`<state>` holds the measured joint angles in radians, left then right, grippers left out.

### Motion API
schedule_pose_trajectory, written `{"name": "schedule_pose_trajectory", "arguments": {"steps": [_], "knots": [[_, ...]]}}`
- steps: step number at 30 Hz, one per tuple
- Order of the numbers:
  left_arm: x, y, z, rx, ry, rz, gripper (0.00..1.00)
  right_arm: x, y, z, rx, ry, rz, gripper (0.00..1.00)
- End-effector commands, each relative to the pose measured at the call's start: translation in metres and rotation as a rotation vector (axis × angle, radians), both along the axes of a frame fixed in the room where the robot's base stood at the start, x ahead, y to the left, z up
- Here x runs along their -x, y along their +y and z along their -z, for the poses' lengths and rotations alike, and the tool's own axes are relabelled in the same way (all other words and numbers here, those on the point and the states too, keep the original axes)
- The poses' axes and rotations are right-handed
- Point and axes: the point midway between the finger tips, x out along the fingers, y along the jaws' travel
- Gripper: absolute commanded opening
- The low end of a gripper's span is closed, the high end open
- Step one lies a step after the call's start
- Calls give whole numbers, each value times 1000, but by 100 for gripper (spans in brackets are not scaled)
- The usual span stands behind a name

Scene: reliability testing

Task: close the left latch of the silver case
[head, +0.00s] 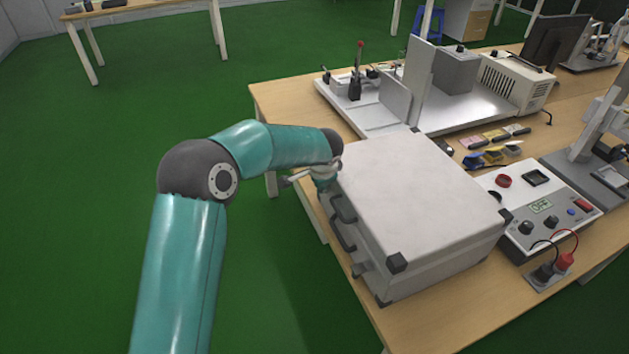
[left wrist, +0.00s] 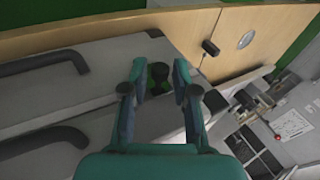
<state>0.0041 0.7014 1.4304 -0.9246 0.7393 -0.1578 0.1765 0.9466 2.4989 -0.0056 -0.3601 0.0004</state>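The silver case (head: 420,190) lies flat on the wooden table with its lid down. Two dark handles (head: 343,222) show on its left-facing front side, and a small grey latch (head: 362,266) is near the front corner. My left gripper (head: 324,184) is at the far end of that side, close against the case; the latch area there is hidden by it. In the left wrist view the gripper's two teal fingers (left wrist: 160,78) stand apart, with a small dark part (left wrist: 158,76) between them; I cannot tell whether they touch it. My right gripper is not in view.
A control box (head: 540,212) with knobs and red and black leads stands right of the case. A metal test rig (head: 400,100) is behind it. Small coloured items (head: 490,152) lie between. Green floor is open on the left.

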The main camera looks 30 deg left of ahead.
Motion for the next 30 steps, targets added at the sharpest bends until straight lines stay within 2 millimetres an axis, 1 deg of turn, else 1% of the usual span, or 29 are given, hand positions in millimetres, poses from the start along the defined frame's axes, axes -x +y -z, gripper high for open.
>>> {"name": "schedule_pose_trajectory", "arguments": {"steps": [1,2,10,14,17,20,27,30], "knots": [[0,0,0,1,0,-1,42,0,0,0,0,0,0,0],[0,0,0,1,0,-1,44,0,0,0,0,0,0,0],[1,1,1,0,2,-3,44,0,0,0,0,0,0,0],[2,-1,-4,0,2,-2,44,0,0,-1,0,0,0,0],[6,-3,-14,0,-2,-1,44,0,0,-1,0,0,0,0],[13,-7,-28,0,-2,-1,44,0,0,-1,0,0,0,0],[32,-20,-70,1,-3,-1,44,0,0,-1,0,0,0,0],[39,-25,-85,1,-2,0,44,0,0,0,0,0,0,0]]}}
